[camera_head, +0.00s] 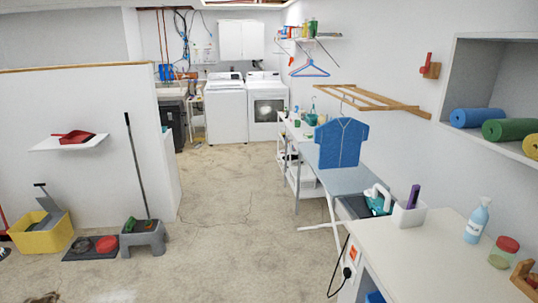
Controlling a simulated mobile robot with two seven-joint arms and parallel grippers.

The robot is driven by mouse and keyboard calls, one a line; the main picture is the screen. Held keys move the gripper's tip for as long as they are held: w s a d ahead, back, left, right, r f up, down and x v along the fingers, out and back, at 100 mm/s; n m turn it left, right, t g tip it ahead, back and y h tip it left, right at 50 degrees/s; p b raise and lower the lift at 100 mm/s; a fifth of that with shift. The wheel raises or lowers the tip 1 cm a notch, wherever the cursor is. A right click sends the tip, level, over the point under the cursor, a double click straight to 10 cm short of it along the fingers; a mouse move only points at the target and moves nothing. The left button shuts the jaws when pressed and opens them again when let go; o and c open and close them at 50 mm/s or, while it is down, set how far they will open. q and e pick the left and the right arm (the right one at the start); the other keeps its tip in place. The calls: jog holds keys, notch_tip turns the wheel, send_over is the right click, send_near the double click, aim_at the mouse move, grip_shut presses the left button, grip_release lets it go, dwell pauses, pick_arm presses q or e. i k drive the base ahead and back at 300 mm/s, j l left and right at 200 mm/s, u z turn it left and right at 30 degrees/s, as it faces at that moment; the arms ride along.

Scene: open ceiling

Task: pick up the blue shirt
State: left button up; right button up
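The blue shirt (341,143) hangs upright on a hanger from a wooden wall rack (372,98) on the right wall, in the middle right of the head view. It hangs in front of the wall, over the far part of a grey-blue ironing board (345,181). Neither of my grippers shows in this view, and nothing is seen touching the shirt.
A white counter (425,255) with a spray bottle (477,221) and a jar stands at the near right. The middle floor (235,225) is clear.

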aim_at(341, 140)
jog(key=i, duration=1.7)
